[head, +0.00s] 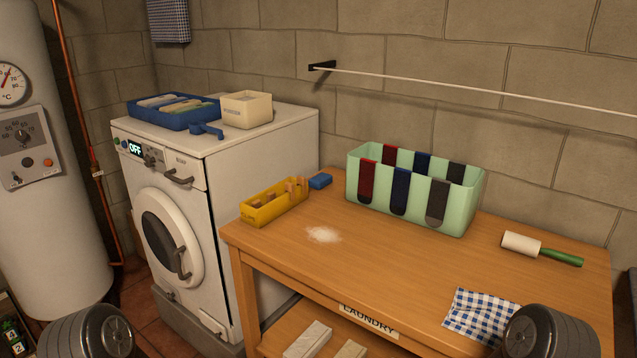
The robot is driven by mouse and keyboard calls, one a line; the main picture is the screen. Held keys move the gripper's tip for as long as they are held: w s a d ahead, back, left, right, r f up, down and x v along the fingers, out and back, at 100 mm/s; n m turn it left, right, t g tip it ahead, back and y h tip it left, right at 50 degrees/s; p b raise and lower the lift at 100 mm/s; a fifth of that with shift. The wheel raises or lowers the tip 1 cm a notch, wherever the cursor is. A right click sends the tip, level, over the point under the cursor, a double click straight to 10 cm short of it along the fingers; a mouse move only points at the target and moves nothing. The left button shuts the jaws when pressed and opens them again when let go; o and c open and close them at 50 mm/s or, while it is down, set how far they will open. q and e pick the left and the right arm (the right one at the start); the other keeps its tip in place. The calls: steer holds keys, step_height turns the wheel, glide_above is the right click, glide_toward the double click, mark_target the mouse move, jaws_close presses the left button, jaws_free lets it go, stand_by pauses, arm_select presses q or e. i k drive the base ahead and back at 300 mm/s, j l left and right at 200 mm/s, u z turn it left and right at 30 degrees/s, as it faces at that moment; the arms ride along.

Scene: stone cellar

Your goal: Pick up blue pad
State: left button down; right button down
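The blue pad (320,181) is a small blue block in the head view. It lies on the wooden table (420,258) near its back left, between the yellow box (262,214) and the green bin (420,210). Nothing covers it, and no gripper is near it. Only rounded dark parts of my arms show at the bottom left and bottom right corners. The fingers of both grippers are out of view.
White powder (323,234) lies on the table in front of the pad. Socks hang over the green bin's edge. A lint roller (522,244) and a checked cloth (480,316) lie to the right. A washing machine (275,150) stands left of the table. The table's middle is clear.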

mark_target(320, 181)
steer(key=i+j+u, duration=0.15)
steer(key=i+j, duration=0.15)
steer(key=i+j+u, duration=0.15)
steer(key=i, duration=0.3)
steer(key=j, duration=0.1)
